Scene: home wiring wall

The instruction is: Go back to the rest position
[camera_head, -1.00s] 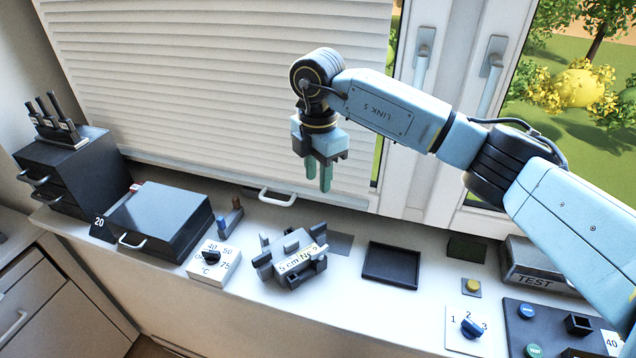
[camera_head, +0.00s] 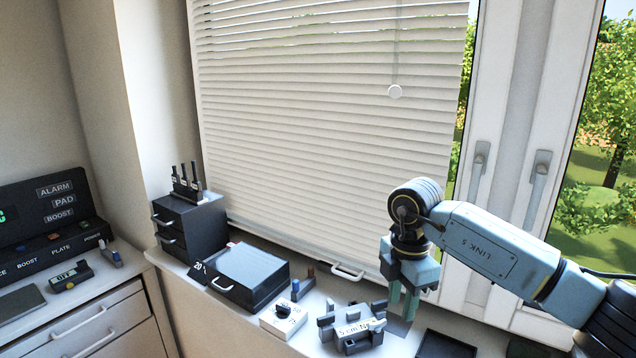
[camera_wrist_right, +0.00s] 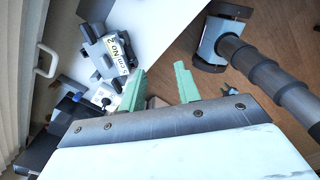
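My right gripper (camera_head: 402,303) hangs with its green fingers down, in front of the lower right part of the window blind. In the right wrist view its two green fingers (camera_wrist_right: 161,78) stand apart with nothing between them. In the head view it is just above and behind the grey clamp-like fixture (camera_head: 352,338) labelled "5 cm No 2". The fixture also shows in the wrist view (camera_wrist_right: 107,57), to the left of the fingers. I cannot see my left gripper in the head view.
The sill carries a dark lidded box (camera_head: 248,270), a white dial box (camera_head: 283,320), a black drawer unit (camera_head: 190,232) and a black tray (camera_head: 445,347). A control panel (camera_head: 50,225) stands on the left counter. The blind (camera_head: 330,130) and window handles (camera_head: 541,170) are behind my arm.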

